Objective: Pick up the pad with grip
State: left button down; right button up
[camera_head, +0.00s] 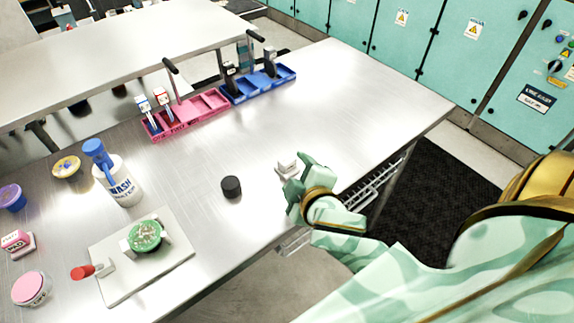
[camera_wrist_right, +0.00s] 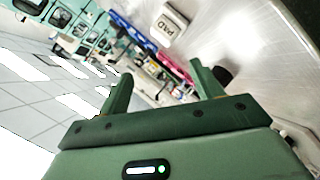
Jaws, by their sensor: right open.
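The pad (camera_head: 284,168) is a small white block on the metal table, right of the black round piece, partly hidden by my right gripper. In the right wrist view the pad (camera_wrist_right: 168,27) shows its lettering "PAD" and lies beyond the fingertips. My right gripper (camera_head: 297,177) is pale green and open, close beside the pad in the head view. In the wrist view the gap between the fingers (camera_wrist_right: 161,75) is empty. I cannot make out a grip on the pad. My left gripper is not in view.
A black round piece (camera_head: 231,187) stands left of the pad. A pink tray (camera_head: 190,113) and a blue tray (camera_head: 260,85) lie behind. The table (camera_head: 350,100) is clear at back right.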

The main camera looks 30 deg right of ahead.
jog(key=w+a+r+n+t+y, duration=0.3)
jog(key=w+a+r+n+y, duration=0.1)
jog(key=a+r+n+y, duration=0.45)
jog(key=w+a+r+n+t+y, duration=0.3)
jog(key=a+r+n+y, duration=0.3)
jog(key=a+r, duration=0.4)
jog(key=s+a+r+n+g+y, duration=0.2)
jog(key=a+n+g+y, duration=0.2)
jog(key=n+g+y, duration=0.3)
jog(key=n+g+h+b, duration=0.2)
jog(key=n+g+h, duration=0.5)
jog(key=g+h, duration=0.8)
send_over(287, 159)
notch_tip(287, 159, down, 21)
jog(key=t+h, duration=0.3)
jog(key=shift+w+r, duration=0.1)
jog(key=shift+r, duration=0.1)
notch_tip(287, 159, down, 6)
jog(key=shift+d+f+b, duration=0.1)
jog(key=shift+b, duration=0.55)
jog(key=c, duration=1.1)
